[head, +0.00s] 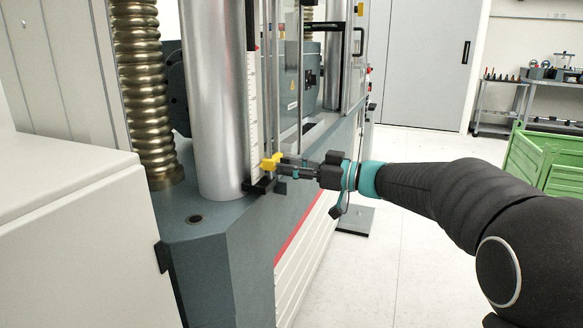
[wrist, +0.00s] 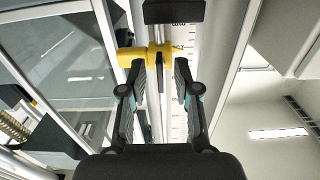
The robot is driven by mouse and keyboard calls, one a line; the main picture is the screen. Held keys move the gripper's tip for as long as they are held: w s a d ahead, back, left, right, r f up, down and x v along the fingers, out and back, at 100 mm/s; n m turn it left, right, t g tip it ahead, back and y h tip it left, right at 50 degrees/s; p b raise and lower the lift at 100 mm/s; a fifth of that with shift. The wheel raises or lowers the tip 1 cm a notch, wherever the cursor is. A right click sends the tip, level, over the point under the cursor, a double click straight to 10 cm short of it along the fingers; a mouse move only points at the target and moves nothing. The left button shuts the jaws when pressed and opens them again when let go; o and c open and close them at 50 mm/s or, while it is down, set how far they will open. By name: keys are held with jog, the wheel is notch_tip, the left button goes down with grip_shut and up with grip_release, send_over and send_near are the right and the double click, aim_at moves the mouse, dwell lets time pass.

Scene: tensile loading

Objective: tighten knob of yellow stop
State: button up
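The yellow stop (head: 270,162) sits low on the upright white scale beside the silver column in the head view. In the wrist view the yellow stop (wrist: 160,50) is at the top centre, with a rounded yellow part sticking out to the left. I cannot tell for sure which part is the knob. My gripper (head: 284,166) reaches in from the right, its tips close to the stop. In the wrist view my gripper (wrist: 160,66) has its two fingers apart, with a gap between them. The left fingertip overlaps the yellow part; contact cannot be told.
The white scale (head: 253,105) and thin vertical rods stand around the stop. A black block (head: 264,186) is just below it. The silver column (head: 217,100) is close on the left. Floor (head: 400,230) is clear right of the machine; a green crate (head: 545,160) stands farther right.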

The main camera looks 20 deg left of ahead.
jog(key=shift+d, duration=0.1)
jog(key=s+d, duration=0.1)
jog(key=d, duration=1.1)
jog(key=shift+a, duration=0.1)
